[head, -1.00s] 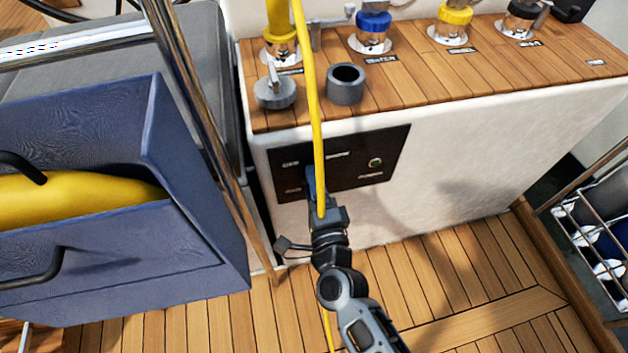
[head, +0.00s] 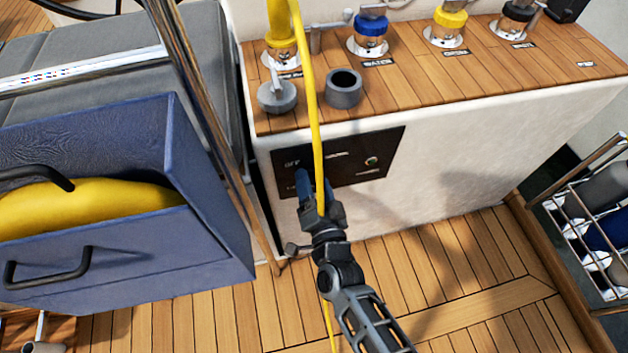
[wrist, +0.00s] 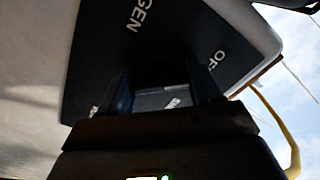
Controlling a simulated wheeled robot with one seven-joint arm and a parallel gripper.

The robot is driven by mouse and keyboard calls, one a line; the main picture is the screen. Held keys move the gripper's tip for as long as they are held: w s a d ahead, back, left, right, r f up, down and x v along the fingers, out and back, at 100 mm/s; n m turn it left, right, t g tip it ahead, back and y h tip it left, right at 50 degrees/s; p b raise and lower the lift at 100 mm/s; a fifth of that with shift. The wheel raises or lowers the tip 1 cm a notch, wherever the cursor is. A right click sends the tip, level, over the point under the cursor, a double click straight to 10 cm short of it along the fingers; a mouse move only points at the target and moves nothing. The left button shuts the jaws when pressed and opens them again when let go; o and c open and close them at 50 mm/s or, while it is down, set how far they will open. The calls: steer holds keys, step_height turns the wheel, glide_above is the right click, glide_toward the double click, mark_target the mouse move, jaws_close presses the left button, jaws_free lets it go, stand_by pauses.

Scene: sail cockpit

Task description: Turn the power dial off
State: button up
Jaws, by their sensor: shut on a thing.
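The black power panel (head: 345,172) is set in the white front of the locker. It has an OFF label (head: 292,163) and a small round indicator (head: 371,161), whose lit state I cannot tell. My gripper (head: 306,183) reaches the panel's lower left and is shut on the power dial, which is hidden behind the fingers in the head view. In the wrist view the panel (wrist: 190,35) fills the upper middle, with GEN and OFF lettering. The gripper's fingers (wrist: 163,92) meet the panel there, and the dial between them is too dark to make out.
A yellow hose (head: 315,120) hangs in front of the panel and passes over my gripper. A grey cap (head: 277,96) and a grey ring (head: 344,90) are on the wooden top.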

steer(key=shift+s+a+f+n, duration=0.15)
steer(key=shift+a+n, duration=0.05)
steer(key=shift+n, duration=0.2)
steer(key=o, duration=0.8)
steer(key=shift+o, duration=1.3)
steer(key=shift+d, duration=0.1)
steer(key=v, duration=0.7)
steer(key=shift+s, duration=0.35)
steer(key=shift+d, duration=0.15)
